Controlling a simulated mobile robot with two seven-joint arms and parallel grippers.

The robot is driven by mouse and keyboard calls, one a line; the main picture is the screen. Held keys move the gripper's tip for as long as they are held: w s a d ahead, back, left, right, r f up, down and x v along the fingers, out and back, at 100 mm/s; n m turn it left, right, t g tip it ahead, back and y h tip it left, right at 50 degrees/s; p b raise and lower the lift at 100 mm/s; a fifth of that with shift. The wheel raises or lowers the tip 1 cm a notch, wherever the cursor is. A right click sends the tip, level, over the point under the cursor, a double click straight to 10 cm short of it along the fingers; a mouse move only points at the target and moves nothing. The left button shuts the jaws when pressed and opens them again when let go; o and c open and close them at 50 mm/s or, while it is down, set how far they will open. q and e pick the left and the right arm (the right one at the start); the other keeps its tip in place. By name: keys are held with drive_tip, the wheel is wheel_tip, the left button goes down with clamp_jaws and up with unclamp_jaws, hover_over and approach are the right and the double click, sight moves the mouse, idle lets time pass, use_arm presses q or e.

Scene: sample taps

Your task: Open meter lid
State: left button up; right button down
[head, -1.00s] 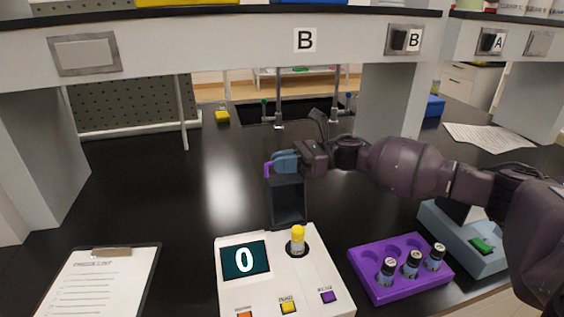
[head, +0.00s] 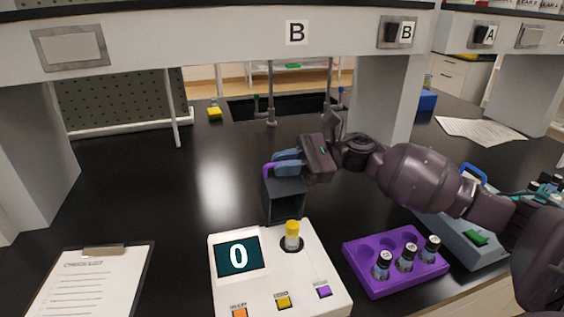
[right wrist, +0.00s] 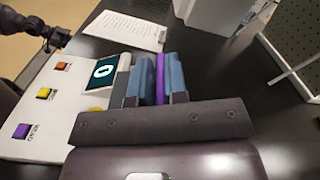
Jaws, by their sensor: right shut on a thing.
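The white meter (head: 223,287) stands on the black bench with a dark display (head: 239,256) reading 0. A vial with a yellow cap (head: 292,229) stands in its round well. The dark hollow meter lid (head: 286,202) stands raised behind the well, its open side facing me. My right gripper (head: 284,162) is shut on the purple tab (head: 268,171) at the lid's upper edge. In the right wrist view the purple tab (right wrist: 160,78) shows between the blue fingers. The lid's hinge is hard to make out. My left gripper does not show in the head view.
A purple rack (head: 377,286) with several vials stands right of the meter. A grey case (head: 462,240) lies beyond it, below my right arm. A clipboard (head: 92,283) lies at the left. The bench left of the lid is clear; a shelf overhangs the back.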

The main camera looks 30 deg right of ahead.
drive_tip(key=shift+r, duration=0.15)
drive_tip(key=c, duration=1.2)
unclamp_jaws()
drive_tip(key=shift+d, duration=0.1)
drive_tip(key=b+v, duration=0.1)
drive_tip(key=v, duration=0.9)
drive_tip(key=shift+d, duration=0.35)
drive_tip(key=shift+s, duration=0.1)
